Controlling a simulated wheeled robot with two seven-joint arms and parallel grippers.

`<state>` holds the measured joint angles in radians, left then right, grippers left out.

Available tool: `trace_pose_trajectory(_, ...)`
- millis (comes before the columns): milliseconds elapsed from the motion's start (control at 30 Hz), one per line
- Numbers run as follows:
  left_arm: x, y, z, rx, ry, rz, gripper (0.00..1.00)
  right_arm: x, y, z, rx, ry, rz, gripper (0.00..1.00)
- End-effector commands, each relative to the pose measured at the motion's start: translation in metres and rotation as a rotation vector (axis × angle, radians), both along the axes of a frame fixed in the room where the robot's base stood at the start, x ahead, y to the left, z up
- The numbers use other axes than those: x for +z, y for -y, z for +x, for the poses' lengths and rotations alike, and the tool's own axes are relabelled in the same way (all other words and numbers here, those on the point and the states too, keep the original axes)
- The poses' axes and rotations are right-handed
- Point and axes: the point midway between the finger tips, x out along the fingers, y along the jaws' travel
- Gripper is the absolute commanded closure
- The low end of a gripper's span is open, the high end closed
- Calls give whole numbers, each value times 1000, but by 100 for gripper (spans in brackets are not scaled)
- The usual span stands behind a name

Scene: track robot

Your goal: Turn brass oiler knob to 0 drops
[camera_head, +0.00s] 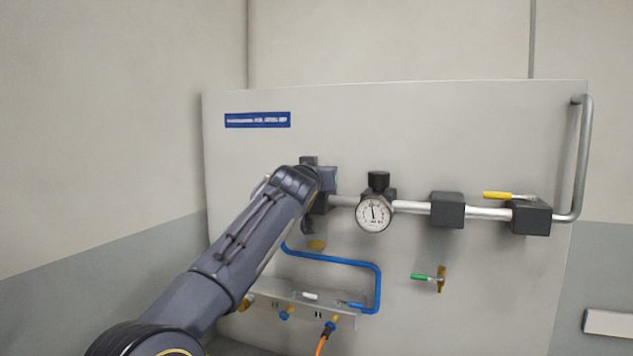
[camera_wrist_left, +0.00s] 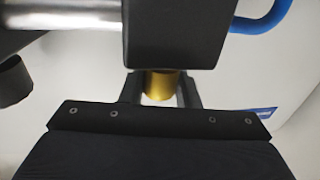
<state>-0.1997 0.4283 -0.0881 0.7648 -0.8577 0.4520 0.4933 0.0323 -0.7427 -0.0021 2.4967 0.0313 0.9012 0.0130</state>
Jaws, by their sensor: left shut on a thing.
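The brass oiler knob (camera_wrist_left: 160,84) shows in the left wrist view as a gold cylinder at the edge of a dark block (camera_wrist_left: 180,32). My left gripper (camera_wrist_left: 161,96) is shut on it, one dark finger on each side. In the head view my left arm and wrist cover the knob and most of the oiler at the left end of the pipe. The knob's drop setting cannot be read. My right gripper is in neither view.
A round gauge (camera_head: 373,214) with a black cap sits right of my wrist. Further right are a dark block (camera_head: 447,209), a yellow-handled valve (camera_head: 497,195) and a green-handled valve (camera_head: 427,277). A blue hose (camera_head: 333,260) bends below, above a small manifold (camera_head: 272,292).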

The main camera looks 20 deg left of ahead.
Motion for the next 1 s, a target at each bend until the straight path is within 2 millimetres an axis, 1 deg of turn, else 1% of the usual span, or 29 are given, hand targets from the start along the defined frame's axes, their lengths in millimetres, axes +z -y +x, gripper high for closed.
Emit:
trace_pose_trajectory(133, -1, 0, 0, 0, -4, -2, 94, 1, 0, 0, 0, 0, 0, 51)
trace_pose_trajectory(167, -1, 0, 0, 0, -4, -2, 70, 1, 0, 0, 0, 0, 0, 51)
trace_pose_trajectory(300, -1, 0, 0, 0, -3, -2, 52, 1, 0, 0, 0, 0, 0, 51)
trace_pose_trajectory(567, 0, 0, 0, -1, -2, 0, 51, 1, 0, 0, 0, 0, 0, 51)
trace_pose_trajectory(667, -2, 2, -5, -2, -1, 0, 51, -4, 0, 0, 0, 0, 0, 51)
trace_pose_trajectory(767, -3, 5, -18, -4, 2, 0, 51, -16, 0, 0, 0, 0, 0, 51)
trace_pose_trajectory(900, -4, 11, -43, -4, 2, -1, 51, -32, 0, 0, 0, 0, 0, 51)
trace_pose_trajectory(1000, -4, 14, -58, -4, 1, -1, 51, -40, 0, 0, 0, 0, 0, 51)
